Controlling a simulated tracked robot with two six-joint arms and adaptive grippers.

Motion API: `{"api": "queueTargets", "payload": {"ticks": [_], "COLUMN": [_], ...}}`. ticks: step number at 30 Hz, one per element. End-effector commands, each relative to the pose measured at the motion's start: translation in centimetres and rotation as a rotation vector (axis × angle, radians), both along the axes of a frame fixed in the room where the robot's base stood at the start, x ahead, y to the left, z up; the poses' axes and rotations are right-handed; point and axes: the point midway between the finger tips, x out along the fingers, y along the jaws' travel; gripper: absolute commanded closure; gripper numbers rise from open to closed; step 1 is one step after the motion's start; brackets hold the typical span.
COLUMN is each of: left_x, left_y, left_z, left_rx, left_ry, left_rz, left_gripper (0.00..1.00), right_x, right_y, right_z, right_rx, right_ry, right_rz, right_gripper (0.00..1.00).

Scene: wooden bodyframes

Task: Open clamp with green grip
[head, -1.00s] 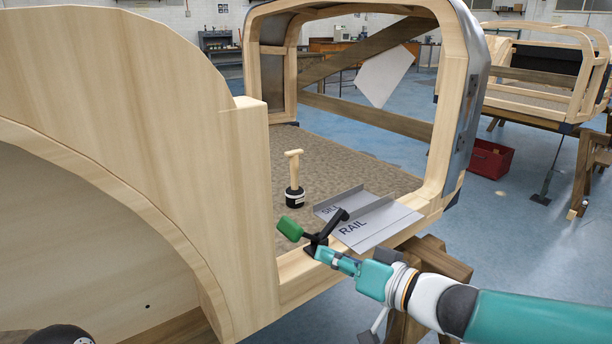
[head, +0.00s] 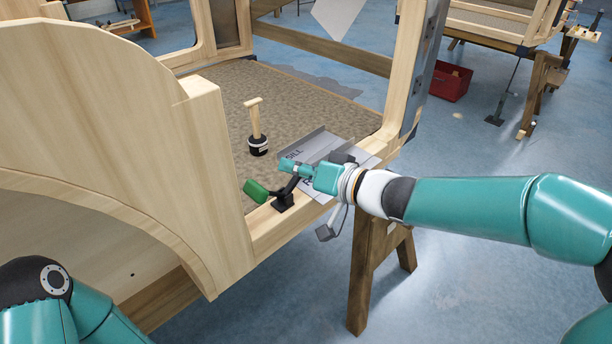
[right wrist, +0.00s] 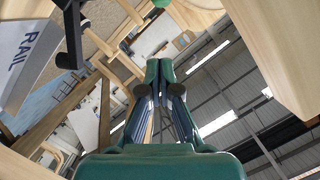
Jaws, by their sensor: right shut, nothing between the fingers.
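The clamp has a green grip (head: 256,191) at its left end and a black body (head: 284,200) on the wooden sill of the bodyframe. Its black arm rises to the right, partly hidden by my right gripper. My right gripper (head: 284,168) is shut and empty, pointing left just above and behind the clamp body. I cannot tell if it touches the clamp's arm. In the right wrist view the shut fingers (right wrist: 160,72) show nothing between them, and a black clamp part (right wrist: 72,35) is at upper left. My left gripper is out of view.
A mallet (head: 255,118) stands on the brown floor panel behind. A tall wooden panel (head: 110,110) rises at left. A wooden trestle (head: 372,265) stands below right.

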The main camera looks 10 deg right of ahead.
Motion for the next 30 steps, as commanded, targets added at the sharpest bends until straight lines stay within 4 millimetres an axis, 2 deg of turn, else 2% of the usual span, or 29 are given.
{"api": "queueTargets", "payload": {"ticks": [1, 5, 7, 12, 26, 30], "left_x": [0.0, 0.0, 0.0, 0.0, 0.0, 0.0], "left_y": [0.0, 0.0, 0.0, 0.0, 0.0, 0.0], "left_z": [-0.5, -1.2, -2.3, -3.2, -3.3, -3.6], "left_rx": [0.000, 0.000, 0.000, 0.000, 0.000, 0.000], "left_ry": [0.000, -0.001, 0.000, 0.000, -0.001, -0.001], "left_rz": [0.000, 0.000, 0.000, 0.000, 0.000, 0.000], "left_gripper": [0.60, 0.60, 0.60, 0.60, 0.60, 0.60], "right_x": [0.8, 2.2, 1.5, 0.8, 0.6, 0.5], "right_y": [0.9, 2.6, 3.1, 3.9, 4.2, 5.1], "right_z": [-0.5, -1.2, -2.4, -3.4, -3.6, -3.9], "right_rx": [0.001, 0.000, 0.002, 0.001, -0.001, -0.019], "right_ry": [0.000, 0.001, 0.002, 0.000, -0.001, -0.014], "right_rz": [0.004, 0.003, 0.002, 0.001, 0.000, 0.013], "right_gripper": [1.00, 1.00, 1.00, 1.00, 1.00, 1.00]}}
